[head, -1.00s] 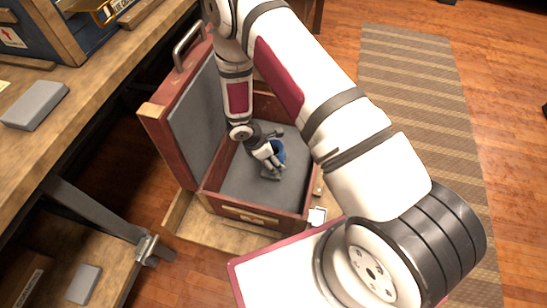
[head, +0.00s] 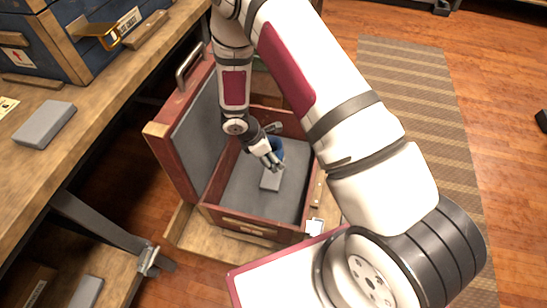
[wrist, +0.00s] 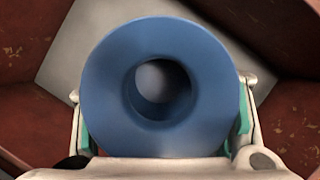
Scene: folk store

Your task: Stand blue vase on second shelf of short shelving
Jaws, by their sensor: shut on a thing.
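The blue vase (head: 278,147) shows partly behind my gripper (head: 269,156) in the head view, inside the open wooden case. In the wrist view the vase (wrist: 105,85) fills the middle, its round mouth facing the camera. My gripper (wrist: 162,112) is shut on the vase, with a finger on each side of it. A small grey block (head: 271,181) lies on the case floor just below the gripper. I cannot tell which piece is the short shelving.
The red-brown case (head: 262,222) has a grey lining and a raised lid (head: 170,130) at left. A wooden bench (head: 95,130) with a grey block (head: 45,125) and a blue chest (head: 70,40) stands at left. A striped rug (head: 415,100) lies on open floor at right.

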